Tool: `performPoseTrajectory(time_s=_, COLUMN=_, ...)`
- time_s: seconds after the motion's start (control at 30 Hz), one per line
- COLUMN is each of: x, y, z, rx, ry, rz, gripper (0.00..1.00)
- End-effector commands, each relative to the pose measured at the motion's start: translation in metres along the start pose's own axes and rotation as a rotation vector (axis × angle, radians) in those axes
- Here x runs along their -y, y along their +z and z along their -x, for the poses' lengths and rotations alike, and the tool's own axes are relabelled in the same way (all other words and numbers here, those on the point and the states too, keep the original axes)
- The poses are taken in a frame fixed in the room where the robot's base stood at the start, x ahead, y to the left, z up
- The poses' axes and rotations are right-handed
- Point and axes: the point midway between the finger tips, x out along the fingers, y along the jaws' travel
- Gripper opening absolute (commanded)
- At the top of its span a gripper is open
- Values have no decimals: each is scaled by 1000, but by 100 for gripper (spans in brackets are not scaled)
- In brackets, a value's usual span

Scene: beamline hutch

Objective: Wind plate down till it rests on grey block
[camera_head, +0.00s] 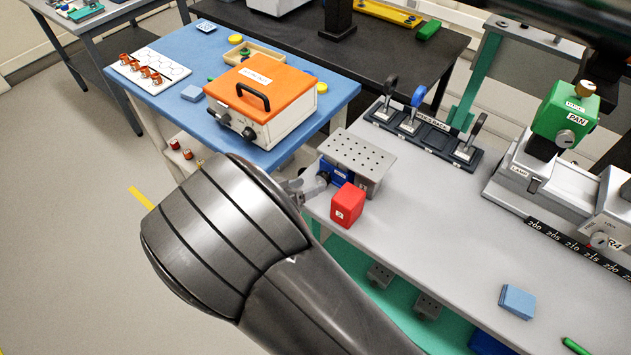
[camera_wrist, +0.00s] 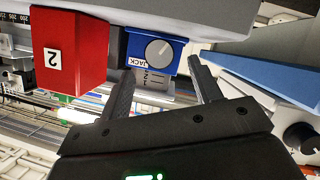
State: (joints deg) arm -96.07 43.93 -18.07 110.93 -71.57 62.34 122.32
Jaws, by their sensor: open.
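The perforated grey plate (camera_head: 357,153) sits on top of the blue jack (camera_head: 334,174) at the left end of the light grey bench. In the wrist view the blue jack (camera_wrist: 178,62) faces my gripper, with a grey round knob (camera_wrist: 159,52) beside a JACK label. My gripper (camera_wrist: 160,74) is open, its two fingers pointing toward the jack with the knob between and beyond them. Nothing is held. In the head view my arm hides most of the gripper. I cannot make out a separate grey block or any gap under the plate.
A red block (camera_head: 348,205) marked 2 stands close beside the jack, near my gripper's left finger in the wrist view (camera_wrist: 70,52). A dark rack (camera_head: 425,136) with upright handles stands behind. A blue table (camera_head: 190,55) with an orange-lidded box (camera_head: 258,85) is at left.

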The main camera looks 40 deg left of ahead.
Motion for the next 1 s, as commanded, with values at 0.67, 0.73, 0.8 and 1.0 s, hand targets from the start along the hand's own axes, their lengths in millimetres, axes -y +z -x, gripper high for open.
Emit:
performPoseTrajectory(time_s=0.67, x=0, y=0, z=63, rx=1, ry=0, rz=1, gripper=58)
performPoseTrajectory(time_s=0.73, x=0, y=0, z=62, rx=1, ry=0, rz=2, gripper=58)
performPoseTrajectory(time_s=0.8, x=0, y=0, z=62, rx=0, ry=-1, rz=17, gripper=58)
performPoseTrajectory(time_s=1.0, x=-4, y=0, z=59, rx=-10, ry=-18, rz=268, gripper=58)
